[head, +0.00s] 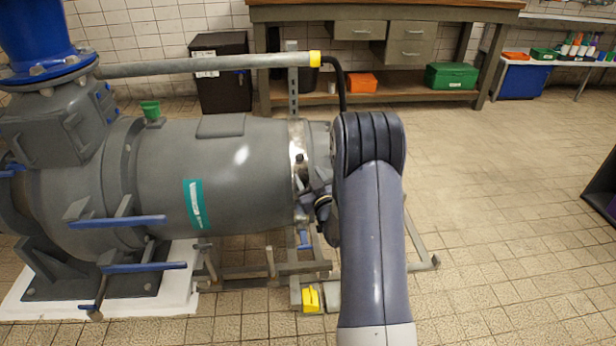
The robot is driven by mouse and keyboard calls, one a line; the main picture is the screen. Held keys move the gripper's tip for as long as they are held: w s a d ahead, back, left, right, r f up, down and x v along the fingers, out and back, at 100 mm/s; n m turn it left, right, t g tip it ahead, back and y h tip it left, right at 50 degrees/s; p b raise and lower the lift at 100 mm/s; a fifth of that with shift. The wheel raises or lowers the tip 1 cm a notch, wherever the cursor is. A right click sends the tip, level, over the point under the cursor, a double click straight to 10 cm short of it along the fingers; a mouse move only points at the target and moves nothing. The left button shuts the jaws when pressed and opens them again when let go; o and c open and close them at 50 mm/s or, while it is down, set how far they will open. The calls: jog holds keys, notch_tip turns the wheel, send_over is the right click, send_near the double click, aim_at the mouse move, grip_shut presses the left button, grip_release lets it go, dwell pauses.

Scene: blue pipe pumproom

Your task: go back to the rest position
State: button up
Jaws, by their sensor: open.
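My arm rises from the bottom of the head view, and its large grey links hide much of what lies behind them. My gripper (307,190) shows only in part, as small dark pieces left of the arm, in front of the right end of a big grey pump cylinder (235,165). It is open, and I see nothing held in it. Whether it touches the pump cannot be told.
A blue pipe (35,30) stands at the left. Blue-handled levers (115,222) stick out low on the pump. A workbench (400,95) with an orange box (361,82) and a green case (452,76) stands behind.

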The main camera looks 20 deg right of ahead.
aim_at(302, 158)
jog(key=shift+w, duration=0.1)
jog(key=w, duration=0.3)
jog(key=w+b, duration=0.1)
jog(key=w, duration=0.3)
jog(key=w+b, duration=0.1)
jog(key=w, duration=0.2)
jog(key=shift+w+d, duration=0.3)
jog(key=shift+w, duration=0.05)
jog(key=shift+s+d+p, duration=0.2)
jog(key=shift+d+p, duration=0.15)
jog(key=shift+d, duration=0.2)
